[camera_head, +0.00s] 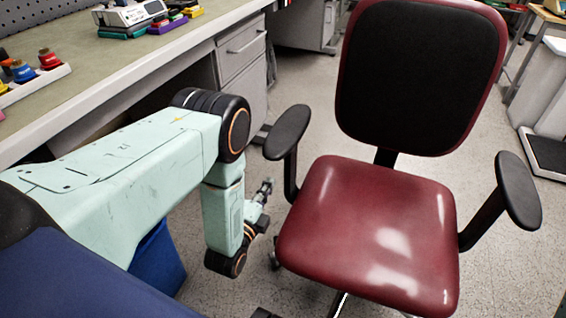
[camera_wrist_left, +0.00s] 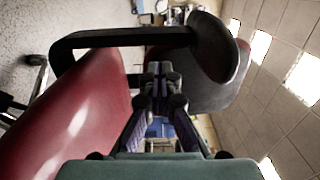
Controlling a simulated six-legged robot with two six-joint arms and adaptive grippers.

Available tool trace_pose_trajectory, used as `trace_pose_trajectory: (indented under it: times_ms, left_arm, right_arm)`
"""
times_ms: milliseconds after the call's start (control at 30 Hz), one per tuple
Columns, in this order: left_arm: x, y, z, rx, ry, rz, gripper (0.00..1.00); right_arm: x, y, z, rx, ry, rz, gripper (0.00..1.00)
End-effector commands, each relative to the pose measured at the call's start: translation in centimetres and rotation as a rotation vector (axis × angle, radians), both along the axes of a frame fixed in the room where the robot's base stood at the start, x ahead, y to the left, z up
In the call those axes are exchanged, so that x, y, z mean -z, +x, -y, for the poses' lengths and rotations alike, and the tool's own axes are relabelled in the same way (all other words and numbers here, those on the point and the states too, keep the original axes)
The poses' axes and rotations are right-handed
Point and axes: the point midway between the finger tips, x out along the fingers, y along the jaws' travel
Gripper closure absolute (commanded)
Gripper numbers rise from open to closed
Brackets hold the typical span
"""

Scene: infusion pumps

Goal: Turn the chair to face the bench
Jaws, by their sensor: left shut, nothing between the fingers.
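The chair (camera_head: 372,225) has a glossy dark red seat, a black padded backrest (camera_head: 420,80) and two black armrests. Its seat front points toward me, with the bench (camera_head: 110,62) along its left side. My left gripper (camera_head: 266,188) is shut and empty, low beside the chair's left-hand armrest (camera_head: 287,133) in the head view. In the left wrist view my left gripper (camera_wrist_left: 160,70) shows its fingers together, with the armrest (camera_wrist_left: 120,38) and red seat (camera_wrist_left: 75,115) close by. I cannot tell whether it touches the chair. My right gripper is not in view.
Drawers (camera_head: 242,62) stand under the bench, left of the chair. A blue bin (camera_head: 158,262) is on the floor below my left arm. A white unit with a dark platform (camera_head: 548,152) stands at the right. Speckled floor is clear right of the chair.

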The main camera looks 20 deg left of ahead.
Motion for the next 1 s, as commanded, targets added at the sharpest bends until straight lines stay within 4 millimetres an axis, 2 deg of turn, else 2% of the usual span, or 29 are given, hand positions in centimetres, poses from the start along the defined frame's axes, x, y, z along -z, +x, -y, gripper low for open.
trace_pose_trajectory:
  times_ms: [33, 300, 500, 700, 1000]
  left_arm:
    - [0.2, 1.1, 0.0, 0.000, 0.000, 0.005, 1.00]
    - [0.2, 6.2, -0.1, 0.002, -0.001, 0.004, 1.00]
    - [0.2, 9.3, -0.3, 0.003, -0.002, 0.002, 1.00]
    - [0.1, 10.7, -0.5, 0.003, -0.002, 0.000, 1.00]
    - [0.1, 10.9, -0.5, 0.003, -0.002, -0.002, 1.00]
  right_arm:
    - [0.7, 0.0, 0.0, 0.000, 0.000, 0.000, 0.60]
    - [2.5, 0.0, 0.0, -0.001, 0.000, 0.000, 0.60]
    - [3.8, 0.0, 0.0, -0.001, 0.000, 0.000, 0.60]
    - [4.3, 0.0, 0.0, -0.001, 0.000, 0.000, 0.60]
    - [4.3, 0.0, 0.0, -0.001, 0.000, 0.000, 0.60]
